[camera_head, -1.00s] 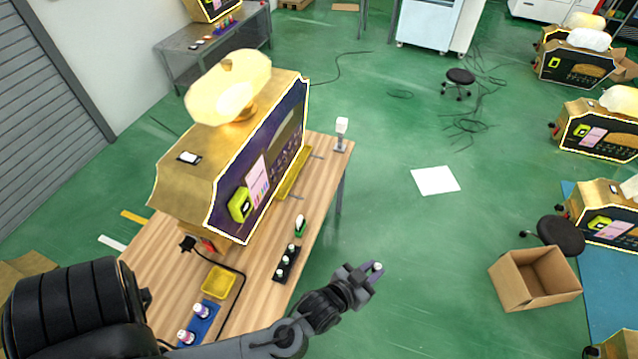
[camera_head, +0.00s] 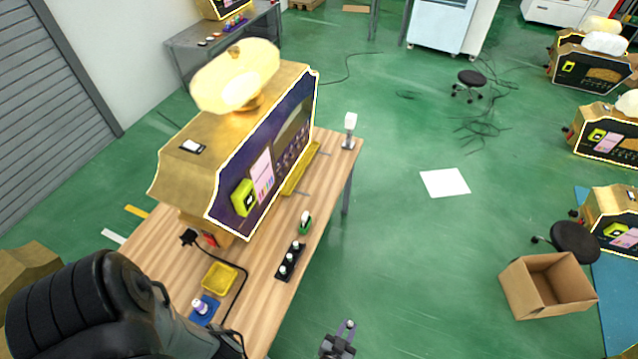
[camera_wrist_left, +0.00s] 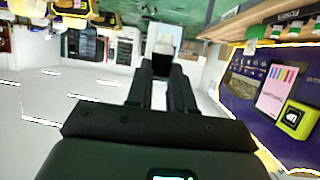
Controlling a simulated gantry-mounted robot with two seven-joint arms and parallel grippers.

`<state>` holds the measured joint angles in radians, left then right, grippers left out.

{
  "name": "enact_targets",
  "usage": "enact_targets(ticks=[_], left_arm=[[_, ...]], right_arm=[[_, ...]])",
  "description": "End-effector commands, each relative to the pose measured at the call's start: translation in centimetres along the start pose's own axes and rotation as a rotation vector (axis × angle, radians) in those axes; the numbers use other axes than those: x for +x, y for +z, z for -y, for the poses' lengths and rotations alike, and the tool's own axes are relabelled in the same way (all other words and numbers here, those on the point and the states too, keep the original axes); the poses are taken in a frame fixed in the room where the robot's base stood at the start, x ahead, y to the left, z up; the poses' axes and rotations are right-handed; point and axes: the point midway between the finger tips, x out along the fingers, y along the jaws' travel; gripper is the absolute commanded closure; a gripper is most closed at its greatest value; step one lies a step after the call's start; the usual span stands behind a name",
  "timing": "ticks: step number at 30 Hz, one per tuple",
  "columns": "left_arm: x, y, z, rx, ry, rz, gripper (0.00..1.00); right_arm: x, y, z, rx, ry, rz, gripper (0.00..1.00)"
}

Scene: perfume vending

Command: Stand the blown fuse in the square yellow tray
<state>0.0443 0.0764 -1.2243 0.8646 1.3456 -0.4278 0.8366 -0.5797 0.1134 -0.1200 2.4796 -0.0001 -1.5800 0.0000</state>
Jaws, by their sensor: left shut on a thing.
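My left gripper (camera_head: 344,334) is at the bottom of the head view, out past the right edge of the wooden table (camera_head: 262,322). It is shut on a small pale fuse (camera_head: 350,324). The fuse also shows in the left wrist view (camera_wrist_left: 165,44), pale at its far end and dark near the fingers (camera_wrist_left: 163,82). Whether it is blown cannot be told. The square yellow tray (camera_head: 205,285) lies on the table, left of the gripper and apart from it. No fuse shows in the tray. My right gripper is not in view.
A blue tray (camera_head: 194,318) with a bottle (camera_head: 199,306) adjoins the yellow tray. A black holder (camera_head: 281,277) with several white-topped pieces and a green stand (camera_head: 305,228) are nearby. A black cable (camera_head: 245,285) curves round the yellow tray. The gold vending machine (camera_head: 190,180) stands behind.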

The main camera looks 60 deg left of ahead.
Motion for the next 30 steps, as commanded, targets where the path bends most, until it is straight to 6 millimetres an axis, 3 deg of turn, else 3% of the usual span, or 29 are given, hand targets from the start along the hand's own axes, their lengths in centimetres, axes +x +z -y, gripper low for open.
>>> enact_targets(ticks=[3, 9, 17, 30], left_arm=[[1.2, 2.4, 0.4, -0.014, -0.038, 0.001, 1.00], [3.0, 5.0, 1.2, -0.034, -0.090, 0.002, 1.00], [5.4, 7.3, 2.2, -0.054, -0.143, 0.002, 1.00], [8.9, 9.5, 3.8, -0.089, -0.216, 0.000, 1.00]], right_arm=[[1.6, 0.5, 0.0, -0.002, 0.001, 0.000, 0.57], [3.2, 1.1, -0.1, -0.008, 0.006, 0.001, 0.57], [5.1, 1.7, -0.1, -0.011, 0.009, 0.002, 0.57], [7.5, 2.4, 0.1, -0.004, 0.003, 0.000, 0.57]])
